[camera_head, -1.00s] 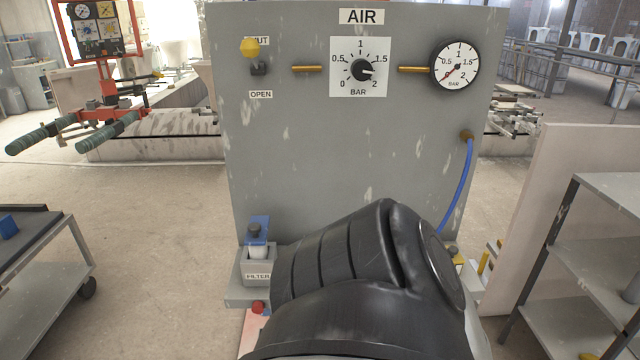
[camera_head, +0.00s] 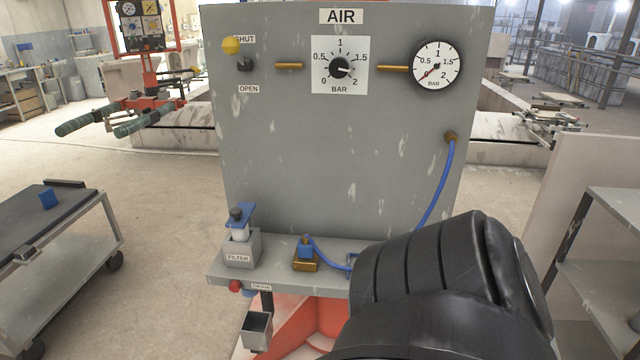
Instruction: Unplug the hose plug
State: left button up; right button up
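The blue hose plug (camera_head: 305,243) sits upright at a brass socket (camera_head: 305,263) on the grey shelf under the AIR panel. Its blue hose (camera_head: 434,195) runs from a brass fitting (camera_head: 450,137) on the right of the panel down to the shelf and along to the plug. Part of the hose is hidden behind a large black link of my arm at the lower right. Neither of my grippers shows in the head view.
A filter (camera_head: 240,245) and drain cup (camera_head: 257,330) are left of the plug. A cart (camera_head: 70,260) stands left, shelving (camera_head: 612,250) right.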

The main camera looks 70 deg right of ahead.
aim_at(305, 250)
jog(key=z, duration=1.45)
jog(key=i, duration=0.5)
